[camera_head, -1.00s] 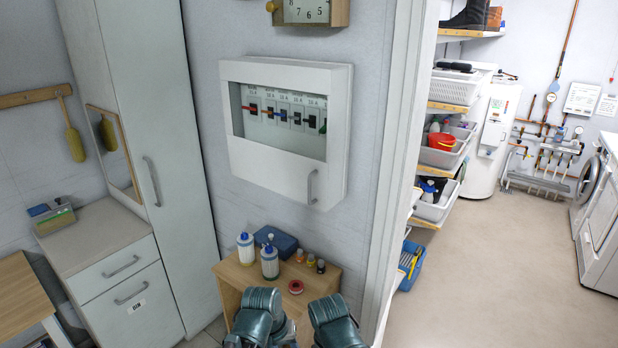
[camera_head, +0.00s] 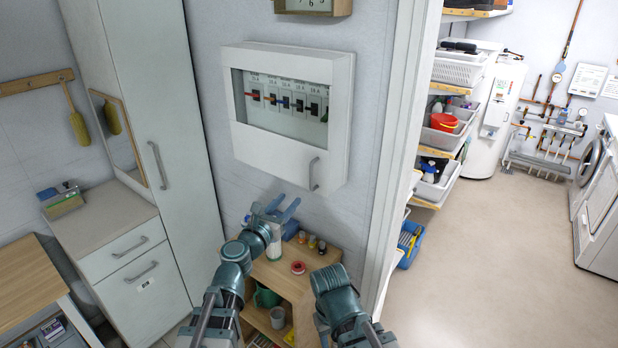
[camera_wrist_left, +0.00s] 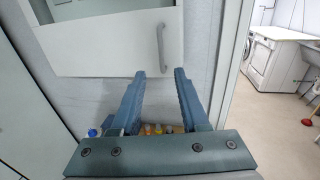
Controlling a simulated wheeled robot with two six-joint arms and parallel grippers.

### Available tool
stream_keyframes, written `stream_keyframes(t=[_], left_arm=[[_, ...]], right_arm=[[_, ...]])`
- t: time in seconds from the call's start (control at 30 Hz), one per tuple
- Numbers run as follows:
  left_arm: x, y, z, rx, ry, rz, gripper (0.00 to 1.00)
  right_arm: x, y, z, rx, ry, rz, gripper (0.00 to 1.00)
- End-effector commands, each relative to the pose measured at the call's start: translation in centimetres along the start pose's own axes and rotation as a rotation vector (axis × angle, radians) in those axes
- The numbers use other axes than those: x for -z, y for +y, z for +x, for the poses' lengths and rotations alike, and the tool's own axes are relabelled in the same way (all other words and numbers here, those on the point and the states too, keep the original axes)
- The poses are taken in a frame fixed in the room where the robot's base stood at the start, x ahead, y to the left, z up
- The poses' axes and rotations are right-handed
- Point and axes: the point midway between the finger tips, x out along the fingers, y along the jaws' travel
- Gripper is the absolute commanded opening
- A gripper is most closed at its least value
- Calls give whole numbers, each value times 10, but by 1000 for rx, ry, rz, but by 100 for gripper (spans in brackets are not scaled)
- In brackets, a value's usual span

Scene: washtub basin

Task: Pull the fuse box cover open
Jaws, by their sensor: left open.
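The fuse box (camera_head: 285,105) is a white wall box. Its cover (camera_head: 262,148) is shut, with a window showing a row of breakers. A grey vertical handle (camera_head: 314,173) sits at the cover's lower right. My left gripper (camera_head: 279,206) is open and empty, below and left of the handle. In the left wrist view, the open fingers of the left gripper (camera_wrist_left: 160,76) point up toward the wall, and the handle (camera_wrist_left: 162,47) shows ahead between the fingertips, apart from them. My right arm is at the bottom centre; its gripper fingers do not show.
A small wooden shelf (camera_head: 285,275) with bottles and a red tape roll (camera_head: 298,267) stands under the box. A tall cabinet (camera_head: 150,130) is at left. A door frame (camera_head: 395,150) rises close to the box's right side.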

Motion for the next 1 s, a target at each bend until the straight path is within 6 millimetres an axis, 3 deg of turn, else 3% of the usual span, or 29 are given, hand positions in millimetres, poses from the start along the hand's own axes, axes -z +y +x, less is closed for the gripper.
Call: stream_keyframes(t=[0.27, 0.8, 1.0], left_arm=[[0, 0, 20, 4, 1, 4, 45], [0, -1, 121, 5, 1, 6, 45], [0, -1, 138, 4, 1, 6, 45]], right_arm=[[0, 0, 0, 0, 0, 0, 50], [0, 0, 0, 0, 0, 0, 50], [0, 0, 0, 0, 0, 0, 50]])
